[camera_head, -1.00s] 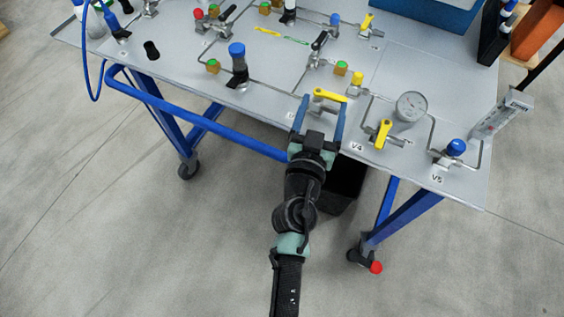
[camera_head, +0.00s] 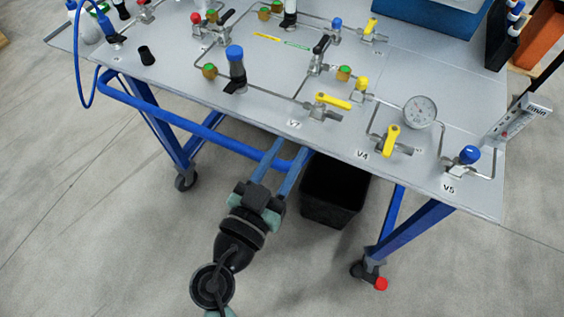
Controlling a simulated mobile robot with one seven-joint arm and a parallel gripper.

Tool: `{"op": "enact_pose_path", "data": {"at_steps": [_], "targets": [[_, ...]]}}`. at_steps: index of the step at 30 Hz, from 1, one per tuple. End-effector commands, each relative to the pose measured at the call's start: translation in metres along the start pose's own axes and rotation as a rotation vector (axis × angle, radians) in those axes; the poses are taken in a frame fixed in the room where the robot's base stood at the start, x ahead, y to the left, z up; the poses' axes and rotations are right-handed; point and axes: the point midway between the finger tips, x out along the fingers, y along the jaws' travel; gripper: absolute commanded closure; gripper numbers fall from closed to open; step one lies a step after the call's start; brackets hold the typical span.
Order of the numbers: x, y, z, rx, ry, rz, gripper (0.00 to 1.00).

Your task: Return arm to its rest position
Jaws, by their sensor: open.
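My gripper (camera_head: 289,148) is open and empty. Its two blue fingers point toward the table's front edge, overlapping the blue push bar in the picture. My arm comes up from the bottom of the picture, bent at a dark joint. The nearest valve, marked V7, has a yellow handle (camera_head: 334,101) and stands on the panel beyond my fingertips, apart from them. Its handle lies roughly along the table's length.
The grey table (camera_head: 190,95) carries pipes, a gauge (camera_head: 420,111), the V4 yellow handle (camera_head: 391,140) and the V5 blue knob (camera_head: 470,154). A black bin (camera_head: 334,195) stands below the front edge. Blue legs and a blue bar (camera_head: 205,130) edge the table. Open floor lies in front.

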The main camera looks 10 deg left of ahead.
Motion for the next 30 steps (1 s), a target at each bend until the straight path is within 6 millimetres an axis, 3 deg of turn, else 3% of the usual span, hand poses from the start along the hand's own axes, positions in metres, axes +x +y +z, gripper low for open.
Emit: {"op": "enact_pose_path", "data": {"at_steps": [7, 24, 28, 30], "targets": [[-0.016, 0.001, 0.0, 0.001, 0.001, 0.001, 0.59], [-0.016, 0.001, 0.0, 0.0, 0.0, 0.002, 0.59], [-0.002, 0.0, -0.02, 0.028, 0.012, 0.008, 0.59], [0.014, 0.0, -0.045, 0.061, 0.028, 0.009, 0.59]]}}
